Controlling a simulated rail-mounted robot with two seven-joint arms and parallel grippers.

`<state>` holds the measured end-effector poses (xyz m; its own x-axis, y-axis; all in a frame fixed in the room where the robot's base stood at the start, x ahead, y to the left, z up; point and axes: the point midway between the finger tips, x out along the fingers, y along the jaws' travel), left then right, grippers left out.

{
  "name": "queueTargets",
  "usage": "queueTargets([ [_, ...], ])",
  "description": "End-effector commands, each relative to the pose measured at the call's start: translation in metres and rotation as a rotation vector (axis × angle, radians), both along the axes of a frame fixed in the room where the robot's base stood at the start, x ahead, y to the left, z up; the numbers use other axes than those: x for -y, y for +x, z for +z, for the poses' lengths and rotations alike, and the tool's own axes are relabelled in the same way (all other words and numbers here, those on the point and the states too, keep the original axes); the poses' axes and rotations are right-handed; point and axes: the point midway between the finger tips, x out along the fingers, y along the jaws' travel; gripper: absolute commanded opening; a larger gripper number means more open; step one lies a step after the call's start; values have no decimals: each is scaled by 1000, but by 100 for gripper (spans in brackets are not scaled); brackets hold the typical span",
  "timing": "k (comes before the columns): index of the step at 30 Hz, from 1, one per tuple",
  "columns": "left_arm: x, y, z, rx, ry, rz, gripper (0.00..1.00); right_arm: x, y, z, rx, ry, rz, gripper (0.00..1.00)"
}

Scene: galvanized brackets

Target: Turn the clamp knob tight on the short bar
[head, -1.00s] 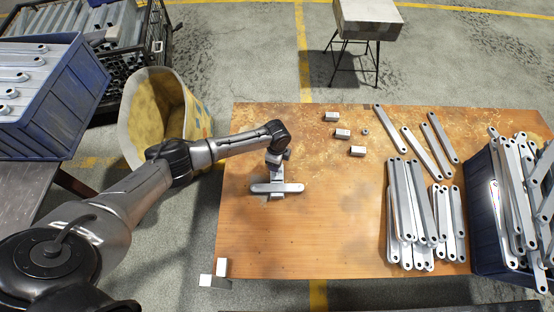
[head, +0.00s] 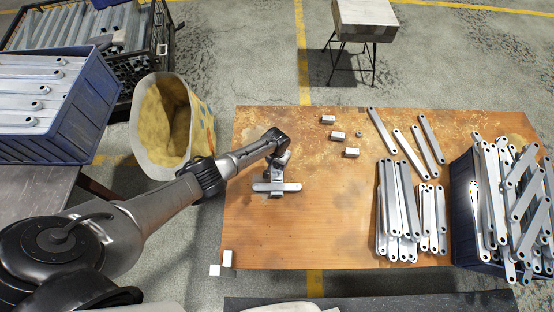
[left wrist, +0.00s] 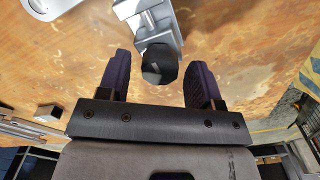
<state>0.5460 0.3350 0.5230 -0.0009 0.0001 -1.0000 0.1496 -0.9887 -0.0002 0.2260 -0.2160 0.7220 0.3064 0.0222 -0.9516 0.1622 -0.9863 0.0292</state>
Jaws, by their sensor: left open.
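The short bar (head: 290,187) is a pale grey strip with rounded ends, lying crosswise near the left part of the wooden table. A small silver clamp (left wrist: 152,22) sits at the bar's middle, partly hidden by my arm in the head view. Its dark faceted clamp knob (left wrist: 160,66) points toward my left gripper in the left wrist view. My left gripper (left wrist: 157,60) is open, with one dark finger on each side of the knob and a visible gap at both sides. In the head view the left gripper (head: 279,166) is small and partly hidden. My right gripper is not in view.
The wooden table (head: 310,235) is bare in front of the bar. Small metal blocks (head: 338,135) lie behind it to the right. Stacked long bars (head: 398,205) and a full blue crate (head: 466,240) fill the right side. A yellow bin (head: 165,125) stands behind my arm.

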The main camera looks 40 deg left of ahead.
Motion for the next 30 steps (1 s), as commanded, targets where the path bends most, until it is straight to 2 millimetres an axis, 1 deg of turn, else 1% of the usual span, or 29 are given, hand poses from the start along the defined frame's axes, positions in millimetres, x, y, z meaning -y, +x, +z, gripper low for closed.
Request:
queueTargets([
  [1, 1, 0, 2, -1, -2, 45, 59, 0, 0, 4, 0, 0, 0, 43],
  [3, 1, 0, 1, -1, -1, 96, 59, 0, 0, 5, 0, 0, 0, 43],
  [7, 0, 0, 0, 1, -1, 147, 59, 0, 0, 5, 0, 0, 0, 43],
  [22, 0, 1, 0, 1, 0, 152, 59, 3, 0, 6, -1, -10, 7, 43],
  [23, 0, 1, 0, 1, 0, 152, 58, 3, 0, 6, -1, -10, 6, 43],
  [30, 0, 1, 0, 1, 0, 151, 35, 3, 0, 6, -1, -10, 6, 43],
])
